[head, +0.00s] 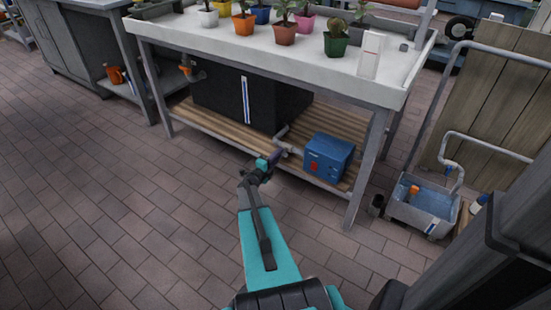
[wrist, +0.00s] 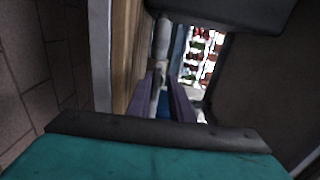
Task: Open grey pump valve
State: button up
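The grey pump valve (head: 287,149) sits on a grey pipe beside the blue pump box (head: 328,156), on the slatted lower shelf of the table. My gripper (head: 277,157), with purple fingers, reaches low to the shelf's front edge, right at the valve. In the wrist view my gripper (wrist: 166,92) has its two fingers apart, with the grey pipe and valve (wrist: 159,72) showing in line with the gap. A bit of blue shows lower between the fingers. I cannot tell whether the fingers touch the valve, and its handle position is too small to make out.
A black tank (head: 222,100) stands on the slatted shelf (head: 205,122), left of the pump. The white tabletop (head: 215,48) with several potted plants lies above my gripper. A table leg (head: 366,170) and a grey basin (head: 424,208) are to the right. The brick floor at left is clear.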

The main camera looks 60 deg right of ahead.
jog(key=shift+d+f, duration=0.2)
jog(key=shift+d, duration=0.2)
jog(key=shift+a, duration=0.1)
jog(key=a+p, duration=0.2)
jog(key=a, duration=1.2)
jog(key=shift+a, duration=0.2)
jog(key=shift+w+r, duration=0.1)
